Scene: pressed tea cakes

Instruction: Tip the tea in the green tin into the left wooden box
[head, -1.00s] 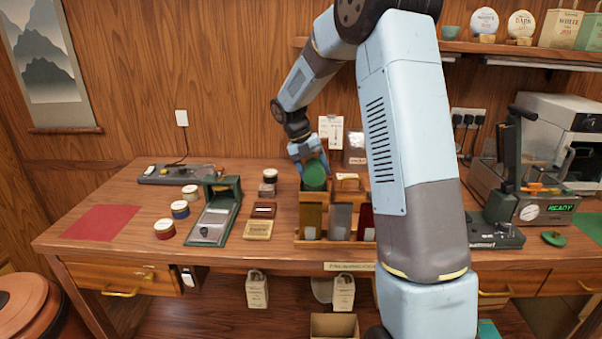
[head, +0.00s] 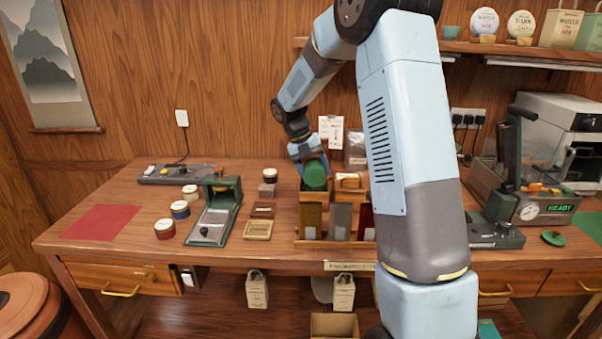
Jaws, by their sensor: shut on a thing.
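The green tin (head: 315,175) is in my gripper (head: 312,160), which is shut on it. The tin is tilted and held above the left part of a wooden rack (head: 298,242) on the table. A small wooden box (head: 348,181) shows just right of the tin, at the back of the rack. No tea is visible, and I cannot see into the tin.
Olive (head: 311,218), grey (head: 340,220) and dark red panels stand in the rack. A green device with a silver plate (head: 212,222) and several small round tins (head: 165,229) lie to the left. A press (head: 500,205) stands right. My arm hides the table between.

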